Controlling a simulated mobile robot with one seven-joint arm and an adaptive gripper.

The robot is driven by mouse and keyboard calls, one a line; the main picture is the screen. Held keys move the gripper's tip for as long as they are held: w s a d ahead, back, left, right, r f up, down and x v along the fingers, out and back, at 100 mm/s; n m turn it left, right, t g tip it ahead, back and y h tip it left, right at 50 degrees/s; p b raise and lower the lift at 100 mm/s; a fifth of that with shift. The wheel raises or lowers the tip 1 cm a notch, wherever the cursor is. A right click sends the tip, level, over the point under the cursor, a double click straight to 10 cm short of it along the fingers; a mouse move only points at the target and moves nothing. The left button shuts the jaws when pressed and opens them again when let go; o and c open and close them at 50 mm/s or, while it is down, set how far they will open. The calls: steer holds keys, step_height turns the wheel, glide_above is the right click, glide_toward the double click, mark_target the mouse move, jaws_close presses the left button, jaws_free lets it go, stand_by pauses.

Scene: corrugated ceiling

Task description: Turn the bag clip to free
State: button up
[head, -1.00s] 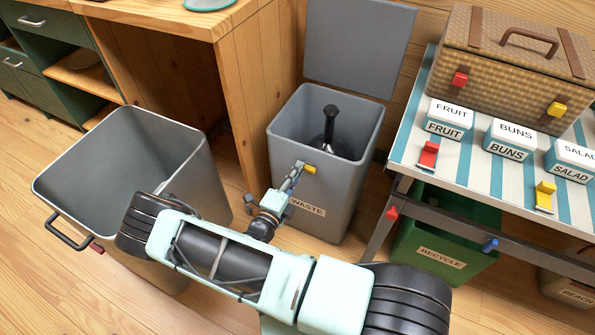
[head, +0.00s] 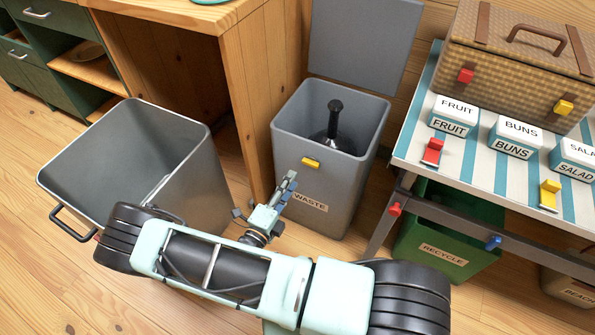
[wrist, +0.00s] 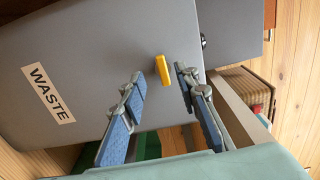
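A small yellow clip (head: 311,162) sits on the front of the grey WASTE bin (head: 345,205), just below its rim. It lies roughly level, along the rim. In the wrist view the yellow clip (wrist: 162,69) shows just beyond and between the fingertips, apart from them. My gripper (head: 290,178) is in front of the bin, a little below and left of the clip. In the wrist view my gripper (wrist: 159,78) is open and empty, with blue-padded fingers on both sides of the clip.
A large open grey bin (head: 190,175) stands left. At right, a striped table (head: 410,145) carries a basket (head: 520,60) and labelled boxes, with a green RECYCLE bin (head: 440,245) beneath.

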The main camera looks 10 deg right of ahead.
steer(key=shift+v, duration=2.25)
